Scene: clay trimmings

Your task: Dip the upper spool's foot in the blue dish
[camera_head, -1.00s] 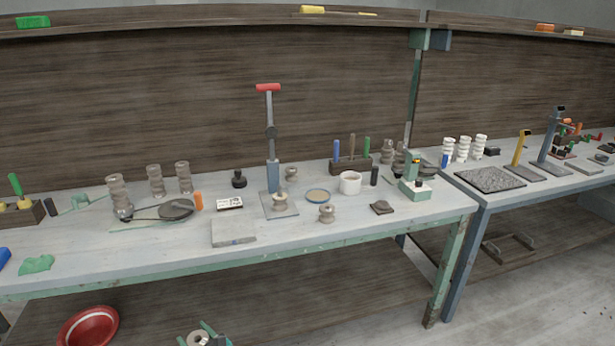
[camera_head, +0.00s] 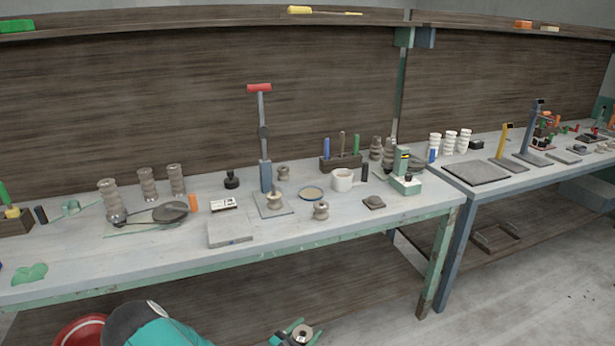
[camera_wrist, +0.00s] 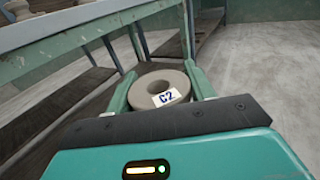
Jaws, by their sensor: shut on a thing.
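My gripper (camera_head: 292,333) is low at the bottom of the head view, in front of the bench and below its top. It is shut on a grey-tan spool (camera_head: 303,333) with a central hole. In the wrist view the spool (camera_wrist: 148,88) sits between the green fingers (camera_wrist: 158,90), its ring face and a "C2" label showing; its foot is hidden. The blue dish (camera_head: 311,194), shallow with tan content and a blue rim, lies on the bench, well above and apart from my gripper in the picture. I cannot tell from the label whether the held spool is the upper one.
Similar spools stand around the dish: one in front (camera_head: 321,211), one on the press plate (camera_head: 274,200), one behind (camera_head: 283,173). A red-handled press (camera_head: 265,140), white cup (camera_head: 342,180) and grey slab (camera_head: 230,230) are near. The bench's front edge (camera_head: 250,255) lies between gripper and dish.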

